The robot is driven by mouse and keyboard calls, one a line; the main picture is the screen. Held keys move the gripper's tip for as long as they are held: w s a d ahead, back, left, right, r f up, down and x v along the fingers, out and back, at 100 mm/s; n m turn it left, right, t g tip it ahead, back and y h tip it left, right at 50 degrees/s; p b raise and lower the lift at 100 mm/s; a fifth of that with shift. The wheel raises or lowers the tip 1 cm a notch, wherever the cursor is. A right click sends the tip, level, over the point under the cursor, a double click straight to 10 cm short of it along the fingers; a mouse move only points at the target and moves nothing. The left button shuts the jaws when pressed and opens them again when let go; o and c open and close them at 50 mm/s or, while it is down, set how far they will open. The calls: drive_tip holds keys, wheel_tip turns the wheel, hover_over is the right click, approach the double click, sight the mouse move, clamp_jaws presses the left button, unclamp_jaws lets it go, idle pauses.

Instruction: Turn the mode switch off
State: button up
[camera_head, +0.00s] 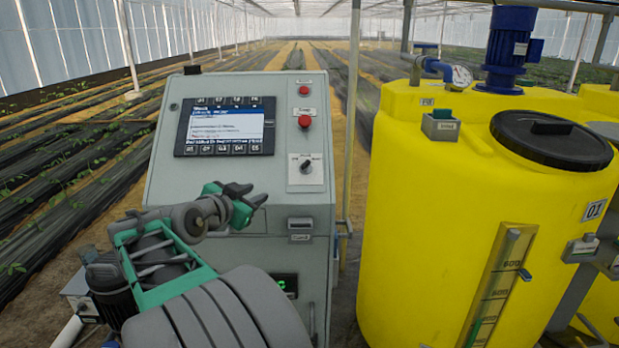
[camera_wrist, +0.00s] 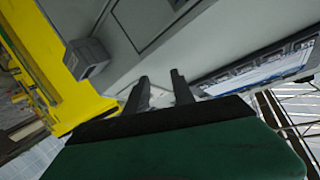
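The mode switch (camera_head: 306,166) is a dark rotary knob on a white square plate on the sloped face of the grey control cabinet (camera_head: 255,180), right of the screen. Its knob looks tilted, but its exact setting is too small to read. My gripper (camera_head: 252,193) is left of and a little below the switch, in front of the cabinet face and apart from the switch. In the wrist view its two dark fingers (camera_wrist: 160,83) stand apart with nothing held. A pale patch shows behind them; I cannot tell whether it is the switch plate.
Two red buttons (camera_head: 304,121) sit above the switch. The screen (camera_head: 226,126) is left of it and also shows in the wrist view (camera_wrist: 265,65). A yellow tank (camera_head: 440,230) with a black lid stands right of the cabinet, past a thin post (camera_head: 351,120).

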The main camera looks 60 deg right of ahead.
sight(305, 164)
drive_tip(key=s+d+r+m+g+h, duration=0.1)
drive_tip(key=s+d, duration=0.1)
drive_tip(key=d, duration=0.2)
drive_tip(key=s+d+r+m+g+h+p, duration=0.1)
drive_tip(key=s+d+r+m+g, duration=0.1)
drive_tip(key=s+d, duration=0.1)
drive_tip(key=s+d+r+m+g+p, duration=0.1)
drive_tip(key=s+d, duration=0.2)
drive_tip(key=d, duration=0.2)
drive_tip(key=shift+d+r+g+h, duration=0.15)
drive_tip(key=shift+r+g+h, duration=0.15)
drive_tip(key=shift+r+h, duration=0.1)
drive_tip(key=shift+d+f, duration=0.15)
drive_tip(key=shift+d, duration=0.3)
clamp_jaws()
